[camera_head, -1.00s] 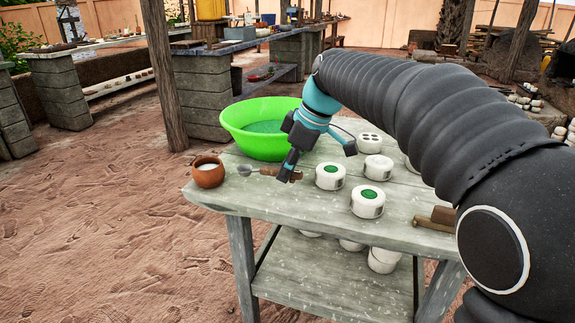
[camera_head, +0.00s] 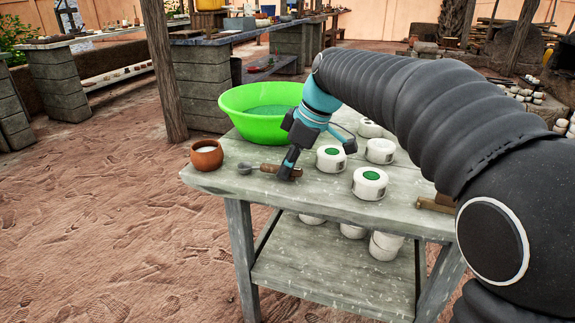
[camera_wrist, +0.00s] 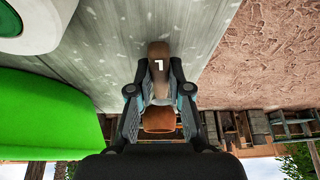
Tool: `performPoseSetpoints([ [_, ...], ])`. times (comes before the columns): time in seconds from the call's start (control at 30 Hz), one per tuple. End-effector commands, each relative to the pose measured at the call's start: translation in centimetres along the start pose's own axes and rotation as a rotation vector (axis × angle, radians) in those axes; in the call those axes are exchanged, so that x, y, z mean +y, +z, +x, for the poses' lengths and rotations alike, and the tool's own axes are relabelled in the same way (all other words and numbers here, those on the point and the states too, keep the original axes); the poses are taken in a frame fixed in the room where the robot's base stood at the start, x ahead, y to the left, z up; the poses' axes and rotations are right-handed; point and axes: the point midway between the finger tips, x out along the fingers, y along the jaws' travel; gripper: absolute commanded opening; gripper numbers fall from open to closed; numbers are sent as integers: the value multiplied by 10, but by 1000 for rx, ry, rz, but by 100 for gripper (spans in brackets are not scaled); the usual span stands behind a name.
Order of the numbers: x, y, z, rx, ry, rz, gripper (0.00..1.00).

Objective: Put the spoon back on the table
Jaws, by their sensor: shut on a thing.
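The spoon has a grey metal bowl (camera_head: 244,168) and a brown wooden handle (camera_head: 268,168). My gripper (camera_head: 286,174) is shut on the handle and points down at the wooden table (camera_head: 330,196), near its front left part. The spoon lies about level, its bowl pointing left, at or just above the tabletop; I cannot tell whether it touches. In the wrist view, the handle's end (camera_wrist: 158,56) sticks out between my gripper's two fingers (camera_wrist: 159,92). The bowl is hard to make out there.
A brown pot (camera_head: 206,158) with white contents stands left of the spoon. A green basin (camera_head: 262,128) is behind. White jars, two with green lids (camera_head: 330,157) (camera_head: 369,182), stand to the right. A brown wooden item (camera_head: 436,204) lies at the right. The front tabletop is clear.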

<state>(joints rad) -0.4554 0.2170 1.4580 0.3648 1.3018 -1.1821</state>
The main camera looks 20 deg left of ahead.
Motion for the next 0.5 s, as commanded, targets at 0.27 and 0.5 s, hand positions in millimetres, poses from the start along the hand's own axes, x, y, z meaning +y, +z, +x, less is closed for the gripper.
performPoseSetpoints([
  [0.27,0,1,2,0,0,0,0],
  [0.5,0,2,4,0,0,0,28],
])
